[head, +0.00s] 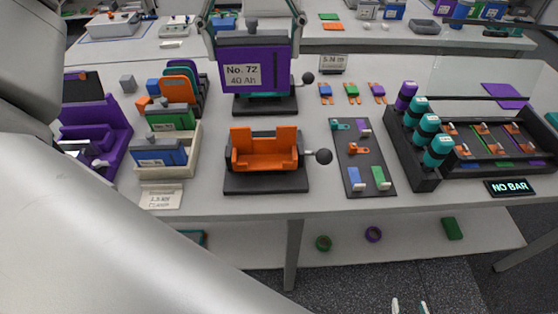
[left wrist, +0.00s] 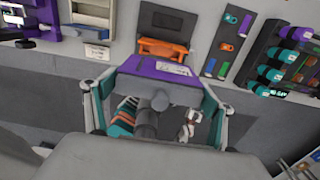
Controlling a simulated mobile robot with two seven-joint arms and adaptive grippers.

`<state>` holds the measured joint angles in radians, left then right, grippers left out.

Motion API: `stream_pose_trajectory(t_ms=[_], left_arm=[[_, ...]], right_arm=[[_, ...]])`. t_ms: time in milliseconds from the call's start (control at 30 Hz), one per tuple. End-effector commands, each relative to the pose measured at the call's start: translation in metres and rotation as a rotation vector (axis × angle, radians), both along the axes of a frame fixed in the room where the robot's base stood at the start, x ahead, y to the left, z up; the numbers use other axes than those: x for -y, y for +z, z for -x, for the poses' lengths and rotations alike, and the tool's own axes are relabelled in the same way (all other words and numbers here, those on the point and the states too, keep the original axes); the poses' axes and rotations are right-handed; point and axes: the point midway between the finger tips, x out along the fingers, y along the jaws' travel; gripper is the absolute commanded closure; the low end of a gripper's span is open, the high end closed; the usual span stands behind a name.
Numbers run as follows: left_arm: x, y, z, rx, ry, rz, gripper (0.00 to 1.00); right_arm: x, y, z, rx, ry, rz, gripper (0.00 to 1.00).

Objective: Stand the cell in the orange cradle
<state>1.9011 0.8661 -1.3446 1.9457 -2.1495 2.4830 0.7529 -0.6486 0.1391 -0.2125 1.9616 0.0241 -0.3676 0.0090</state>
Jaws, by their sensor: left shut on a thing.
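The purple cell (head: 252,72), labelled No. 72 40 Ah, is upright in the head view, raised off the table. My left gripper (head: 253,32) is shut on it, with a finger at each side. In the left wrist view the cell (left wrist: 160,68) is between the fingers of the left gripper (left wrist: 162,80). The orange cradle (head: 265,153) is empty on a dark base with a black-knobbed lever, below the cell in the head view. It also shows beyond the cell in the left wrist view (left wrist: 163,48). My right gripper (head: 410,306) shows only its fingertips, apart and empty, at the bottom edge.
Behind the held cell is another dark base (head: 265,104) with a knobbed lever, partly hidden. A tray (head: 168,172) with cells stands left of the cradle. A dark board (head: 365,160) with small parts and a rack (head: 415,170) with teal cylinders stand right.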

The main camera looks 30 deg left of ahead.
Motion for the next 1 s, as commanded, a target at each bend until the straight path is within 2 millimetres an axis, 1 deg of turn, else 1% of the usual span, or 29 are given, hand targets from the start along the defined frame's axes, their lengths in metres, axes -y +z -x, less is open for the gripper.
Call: stream_pose_trajectory(t_ms=[167, 267, 367, 800, 900, 1000], left_arm=[[0.000, 0.002, 0.000, 0.002, 0.000, 0.001, 0.60], [0.000, -0.006, 0.000, 0.000, 0.000, 0.001, 0.60], [0.000, -0.024, 0.001, -0.003, -0.001, 0.001, 0.60], [0.000, -0.121, 0.001, -0.004, -0.001, 0.001, 0.60], [0.000, -0.139, 0.001, -0.003, 0.000, 0.002, 0.60], [0.000, -0.152, 0.000, 0.000, 0.000, 0.001, 0.60]], right_arm=[[0.000, 0.000, 0.000, -0.001, 0.000, 0.000, 0.60], [0.000, -0.001, 0.000, -0.001, 0.000, 0.000, 0.60], [0.000, -0.004, 0.000, -0.002, 0.000, 0.001, 0.60], [0.000, -0.010, 0.001, -0.003, 0.000, 0.000, 0.60], [0.000, -0.010, 0.001, -0.003, 0.000, 0.000, 0.60], [0.000, -0.010, 0.001, -0.002, 0.000, -0.001, 0.60]])
